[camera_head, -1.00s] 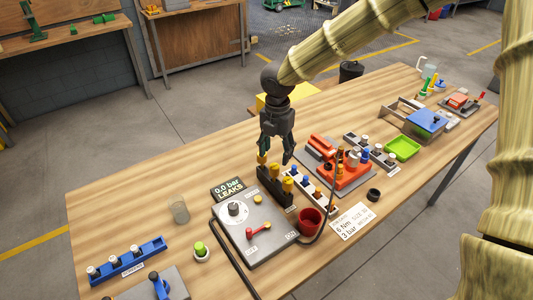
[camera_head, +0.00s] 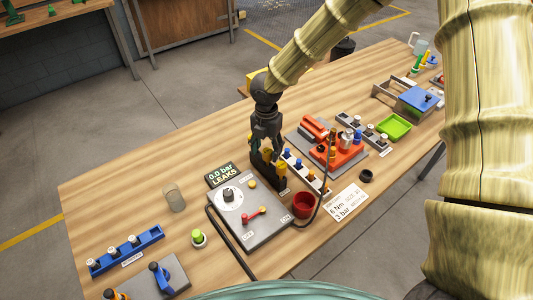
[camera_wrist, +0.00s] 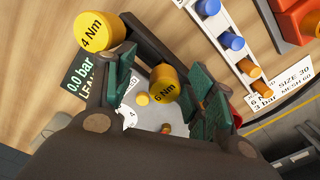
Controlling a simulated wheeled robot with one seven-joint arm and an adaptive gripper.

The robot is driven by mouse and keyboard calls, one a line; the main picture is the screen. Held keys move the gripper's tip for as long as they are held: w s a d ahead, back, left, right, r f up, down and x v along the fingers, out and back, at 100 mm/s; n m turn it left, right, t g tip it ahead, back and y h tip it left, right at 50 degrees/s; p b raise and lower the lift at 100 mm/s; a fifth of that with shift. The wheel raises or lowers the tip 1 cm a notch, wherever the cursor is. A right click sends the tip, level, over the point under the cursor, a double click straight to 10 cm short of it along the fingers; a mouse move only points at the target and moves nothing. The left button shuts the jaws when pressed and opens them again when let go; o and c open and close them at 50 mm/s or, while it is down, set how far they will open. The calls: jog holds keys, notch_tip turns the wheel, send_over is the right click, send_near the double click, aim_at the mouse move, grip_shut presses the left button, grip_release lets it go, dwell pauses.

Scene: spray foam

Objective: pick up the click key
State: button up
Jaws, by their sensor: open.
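The click keys have yellow round tops and stand in a black rack (camera_head: 268,174) behind the grey test panel. In the wrist view one top reads 6 Nm (camera_wrist: 164,84) and lies between my two green-padded fingers. Another, reading 4 Nm (camera_wrist: 100,32), is outside them, at the upper left. My gripper (camera_head: 266,148) points down over the rack and is open, with its fingers on either side of the 6 Nm key. I cannot tell whether a finger touches it. In the head view the fingers partly hide the keys.
The grey panel (camera_head: 262,232) has a display (camera_head: 223,175) reading 0.0 bar LEAKS. A white rack with blue and orange tops (camera_head: 300,167) stands close on the right. A red cup (camera_head: 303,206) and a card (camera_head: 346,203) reading 6 Nm, 3 bar are nearby.

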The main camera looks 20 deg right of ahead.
aim_at(267, 163)
jog(key=shift+s+f, duration=0.15)
jog(key=shift+f, duration=0.2)
jog(key=shift+s+f+p, duration=0.4)
jog(key=shift+s+f, duration=0.1)
jog(key=shift+s, duration=0.15)
jog(key=shift+w+f, duration=0.4)
jog(key=shift+w, duration=0.05)
jog(key=shift+s+r, duration=0.2)
jog(key=shift+s, duration=0.05)
jog(key=c, duration=0.7)
grip_shut()
